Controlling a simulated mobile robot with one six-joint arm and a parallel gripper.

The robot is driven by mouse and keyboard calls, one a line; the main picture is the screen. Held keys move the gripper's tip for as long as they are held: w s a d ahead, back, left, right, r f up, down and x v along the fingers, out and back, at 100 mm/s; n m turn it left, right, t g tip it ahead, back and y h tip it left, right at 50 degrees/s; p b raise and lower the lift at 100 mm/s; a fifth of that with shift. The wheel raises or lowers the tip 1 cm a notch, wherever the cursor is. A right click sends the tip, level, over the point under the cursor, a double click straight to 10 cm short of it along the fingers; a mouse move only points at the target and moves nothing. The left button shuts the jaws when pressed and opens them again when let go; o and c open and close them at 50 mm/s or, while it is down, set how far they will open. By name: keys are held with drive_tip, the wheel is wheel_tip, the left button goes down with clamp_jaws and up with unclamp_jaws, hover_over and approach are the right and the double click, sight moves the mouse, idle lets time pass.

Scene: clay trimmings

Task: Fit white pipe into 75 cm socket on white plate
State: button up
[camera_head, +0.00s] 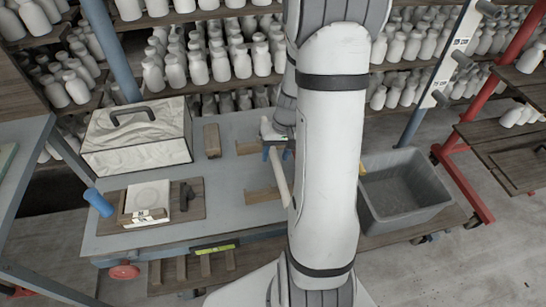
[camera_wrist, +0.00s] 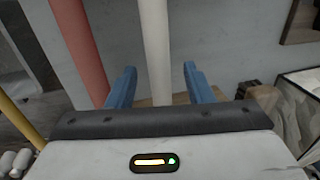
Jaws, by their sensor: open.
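The white pipe (camera_head: 279,178) slants across wooden rests on the grey workbench, partly hidden by my arm. In the wrist view the white pipe (camera_wrist: 155,45) runs between the two blue fingers of my open gripper (camera_wrist: 158,85), with a gap visible on each side. In the head view my gripper (camera_head: 277,152) is at the pipe's far part, largely hidden behind my arm. The narrow white plate (camera_head: 449,62) stands tilted at the upper right, with labels and grey sockets projecting from its right side.
A white case (camera_head: 137,157) and a wooden board (camera_head: 187,211) occupy the bench's left. Shelves of white bottles (camera_head: 215,62) line the back. A red pipe (camera_wrist: 80,45) runs left of the white pipe.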

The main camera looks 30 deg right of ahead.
sight(276, 155)
clamp_jaws()
idle(0.4)
drive_tip(key=shift+r, duration=0.1)
wheel_tip(276, 155, up, 10)
idle(0.5)
